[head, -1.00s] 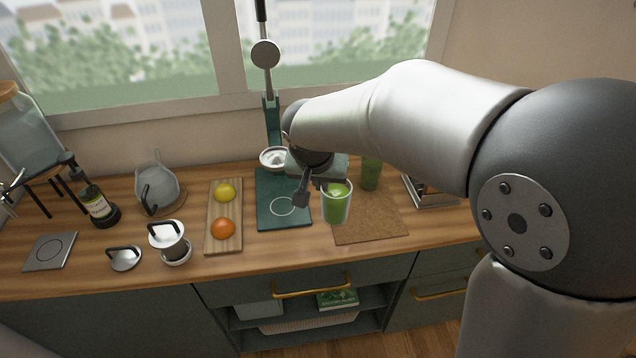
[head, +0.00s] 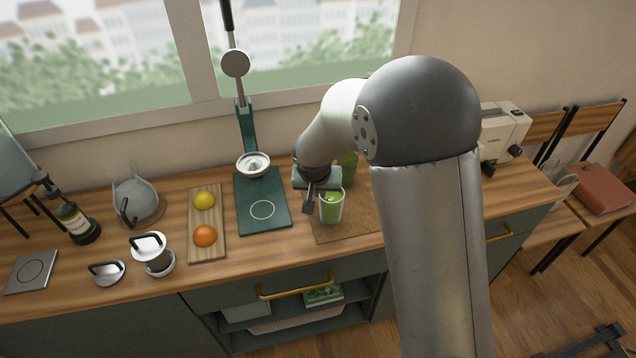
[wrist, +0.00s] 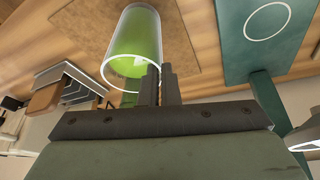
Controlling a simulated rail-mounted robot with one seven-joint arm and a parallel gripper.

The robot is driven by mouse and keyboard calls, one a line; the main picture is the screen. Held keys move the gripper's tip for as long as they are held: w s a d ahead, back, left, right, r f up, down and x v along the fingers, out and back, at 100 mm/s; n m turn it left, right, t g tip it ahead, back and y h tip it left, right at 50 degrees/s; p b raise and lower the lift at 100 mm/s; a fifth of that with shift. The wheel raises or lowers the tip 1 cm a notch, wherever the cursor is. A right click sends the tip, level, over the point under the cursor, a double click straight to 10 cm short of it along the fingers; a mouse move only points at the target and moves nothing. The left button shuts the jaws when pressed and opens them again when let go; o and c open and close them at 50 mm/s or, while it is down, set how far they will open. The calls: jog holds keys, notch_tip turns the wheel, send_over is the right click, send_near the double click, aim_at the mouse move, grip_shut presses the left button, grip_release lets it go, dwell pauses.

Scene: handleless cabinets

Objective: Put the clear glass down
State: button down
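The clear glass (head: 331,206) holds green liquid and is upright at the left part of the cork mat (head: 352,226). I cannot tell whether its base touches the mat. My gripper (head: 310,205) is at the glass's upper left side. In the wrist view the glass (wrist: 134,40) has its rim at the fingertips (wrist: 159,75). The fingers are nearly together, with the rim's edge between them, one finger seeming to be inside the glass. The gripper body hides part of the rim.
A second green glass (head: 348,168) stands behind, partly hidden by my arm. A teal press base (head: 272,220) lies just left of the mat. A wooden board (head: 207,250) with a lemon and an orange is further left. The mat's front right is bare.

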jog(key=shift+f, duration=0.6)
jog(key=c, duration=1.6)
grip_release()
jog(key=shift+c, duration=0.2)
jog(key=b+v, duration=0.1)
jog(key=v, duration=1.1)
jog(key=s+d+r+g, duration=0.1)
jog(key=s+d+g, duration=0.1)
jog(key=s+d, duration=1.15)
jog(key=s+d+f+g, duration=0.1)
jog(key=s+d, duration=0.5)
jog(key=s, duration=0.5)
jog(key=shift+f+g+y, duration=0.3)
jog(key=shift+f+g, duration=0.05)
jog(key=shift+g, duration=0.05)
